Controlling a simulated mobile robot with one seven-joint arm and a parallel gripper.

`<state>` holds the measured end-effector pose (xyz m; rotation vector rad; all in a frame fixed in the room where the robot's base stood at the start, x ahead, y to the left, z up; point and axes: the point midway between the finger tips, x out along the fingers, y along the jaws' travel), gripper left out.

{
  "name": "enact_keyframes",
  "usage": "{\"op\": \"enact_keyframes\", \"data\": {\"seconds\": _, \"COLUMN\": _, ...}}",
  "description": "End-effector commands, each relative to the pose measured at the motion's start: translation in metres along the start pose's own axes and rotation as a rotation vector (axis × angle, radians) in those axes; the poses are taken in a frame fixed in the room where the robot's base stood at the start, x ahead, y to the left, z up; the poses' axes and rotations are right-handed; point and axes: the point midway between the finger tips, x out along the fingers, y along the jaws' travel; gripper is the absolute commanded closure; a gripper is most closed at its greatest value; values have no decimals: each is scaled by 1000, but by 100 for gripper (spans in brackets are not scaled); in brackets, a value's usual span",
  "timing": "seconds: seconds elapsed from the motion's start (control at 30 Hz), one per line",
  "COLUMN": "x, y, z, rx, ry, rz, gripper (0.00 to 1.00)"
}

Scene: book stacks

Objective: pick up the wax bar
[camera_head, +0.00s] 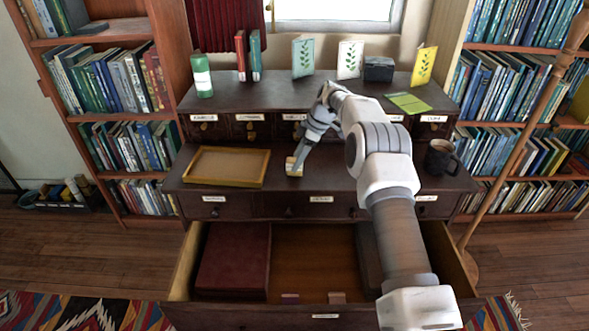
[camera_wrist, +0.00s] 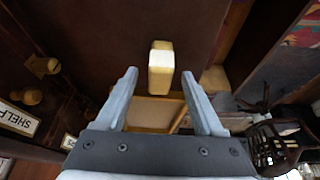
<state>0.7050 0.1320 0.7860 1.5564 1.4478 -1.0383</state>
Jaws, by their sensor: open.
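The wax bar, a small pale yellow block (camera_head: 292,170), lies on the dark desk top, just right of the shallow tray. My gripper (camera_head: 299,157) reaches down to it from the upper right and partly hides it. In the wrist view the bar (camera_wrist: 160,65) shows just ahead of and between the fingertips of my gripper (camera_wrist: 159,76). The fingers are spread wide, with a gap on each side of the bar. I cannot tell how far the bar lies below the fingertips.
A wood-framed tray (camera_head: 227,167) lies left of the bar. A dark mug (camera_head: 440,158) stands at the right. Below, an open drawer (camera_head: 313,250) holds a dark red book (camera_head: 234,258).

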Motion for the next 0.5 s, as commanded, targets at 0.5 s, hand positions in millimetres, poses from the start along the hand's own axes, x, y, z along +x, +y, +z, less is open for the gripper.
{"op": "enact_keyframes", "data": {"seconds": 0.5, "x": 33, "y": 0, "z": 2, "rx": 1, "ry": -1, "rz": 0, "gripper": 44}}
